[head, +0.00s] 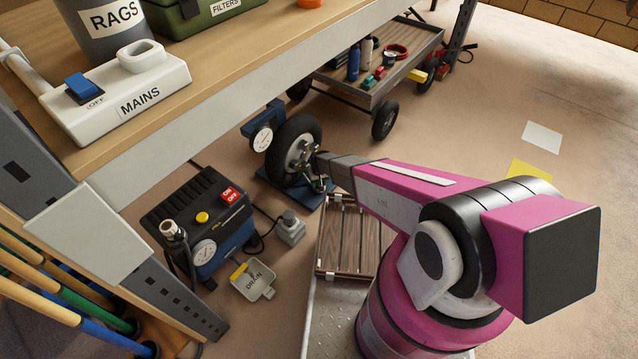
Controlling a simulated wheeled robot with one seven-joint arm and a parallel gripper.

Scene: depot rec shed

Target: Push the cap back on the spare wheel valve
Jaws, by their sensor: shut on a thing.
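The spare wheel (301,135), a black tyre with a grey hub, stands upright on a blue stand (292,196) on the floor. A round dial gauge (262,138) stands at its left. My gripper (317,186) is at the hub's lower right side, close against the wheel. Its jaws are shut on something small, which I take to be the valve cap. The cap and the valve are too small and too hidden by the gripper to make out, so I cannot tell whether they touch.
A loaded cart (340,78) is behind. The workbench (215,75) overhangs at upper left. Floor at right is mostly open.

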